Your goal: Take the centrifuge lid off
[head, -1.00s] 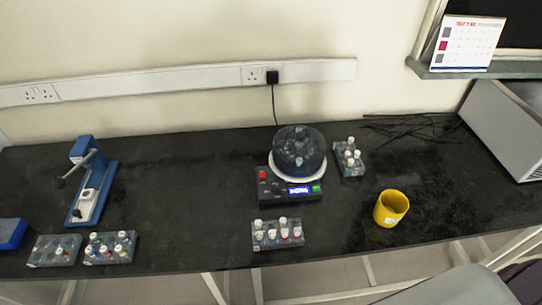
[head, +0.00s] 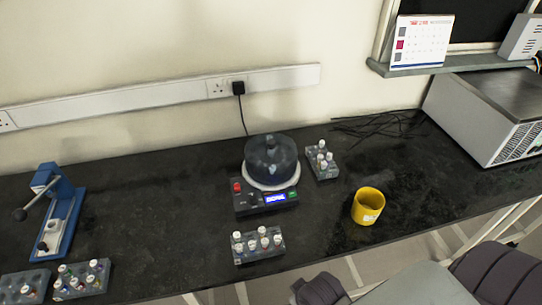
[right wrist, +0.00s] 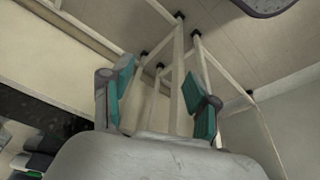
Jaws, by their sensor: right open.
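The centrifuge (head: 266,196) stands on the black bench in the head view, with a blue display and a red button on its front panel. Its dark, see-through domed lid (head: 271,158) sits on top, over a pale ring, with a small knob at its top. My right gripper (right wrist: 162,98) shows in the right wrist view, its two teal-padded fingers apart with nothing between them. It is away from the centrifuge, which that view does not show. My left gripper is in neither view.
Vial racks stand in front of the centrifuge (head: 258,246) and behind it to the right (head: 322,164). A yellow cup (head: 368,206) stands to the right. A blue lever device (head: 60,215) is at the left. The bench (head: 150,200) between is clear.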

